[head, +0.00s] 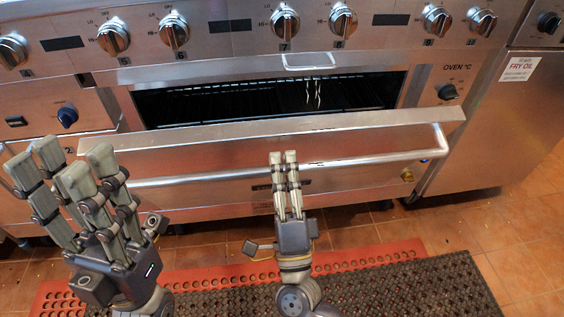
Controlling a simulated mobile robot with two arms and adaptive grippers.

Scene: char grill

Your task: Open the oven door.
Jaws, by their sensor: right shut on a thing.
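The oven door (220,150) is a steel panel, tilted partly open at the top, with a dark gap into the oven cavity (180,106) behind it. A round bar handle (380,160) runs across its front. My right gripper (284,157) is at the middle of the handle, its fingers close together over the bar and shut on it. My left gripper (62,165) is open and empty, its fingers spread, left of the door and apart from the handle.
Control knobs (284,24) line the panel above, with the OVEN °C knob (448,92) right of the cavity. A fryer cabinet (490,135) stands at the right. A red mat (395,252) and a dark mat (400,290) lie on the tiled floor (530,240).

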